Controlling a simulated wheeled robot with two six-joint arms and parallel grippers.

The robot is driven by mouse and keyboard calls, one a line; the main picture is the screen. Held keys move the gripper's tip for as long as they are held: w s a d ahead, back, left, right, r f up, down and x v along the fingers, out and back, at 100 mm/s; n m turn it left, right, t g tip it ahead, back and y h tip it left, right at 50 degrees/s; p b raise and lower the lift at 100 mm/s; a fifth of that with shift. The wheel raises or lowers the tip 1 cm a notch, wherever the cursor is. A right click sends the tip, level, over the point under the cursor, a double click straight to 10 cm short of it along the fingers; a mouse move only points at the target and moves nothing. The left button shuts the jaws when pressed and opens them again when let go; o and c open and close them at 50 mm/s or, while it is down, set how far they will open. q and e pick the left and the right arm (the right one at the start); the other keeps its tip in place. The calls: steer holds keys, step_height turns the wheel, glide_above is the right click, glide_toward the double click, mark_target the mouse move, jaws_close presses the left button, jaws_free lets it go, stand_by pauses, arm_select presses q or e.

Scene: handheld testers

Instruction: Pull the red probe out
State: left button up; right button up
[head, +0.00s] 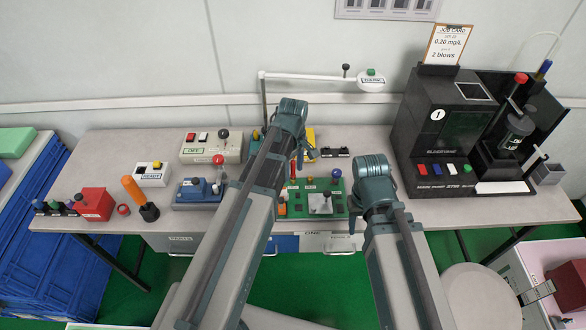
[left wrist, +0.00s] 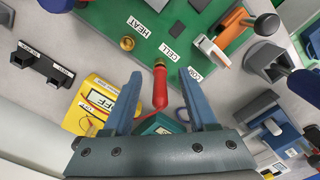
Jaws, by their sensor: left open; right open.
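The red probe (left wrist: 160,88) shows in the left wrist view between the fingers of my left gripper (left wrist: 159,76). Its brass-coloured end meets the edge of the green board (left wrist: 185,18), near the "CELL" label. How deep it sits cannot be seen. My left gripper is open, a finger on either side of the probe, with gaps visible. In the head view, my left gripper (head: 299,160) is above the back of the green board (head: 335,208). My right gripper (head: 357,222) is open and empty at the board's right side.
A yellow meter (left wrist: 92,103) lies close to the left finger in the wrist view. A black two-post block (left wrist: 42,67) is beyond it. A brass socket (left wrist: 127,43) stands on the board.

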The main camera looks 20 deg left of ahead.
arm_select(q)
jaws_close()
stand_by(0.5)
stand_by(1.4)
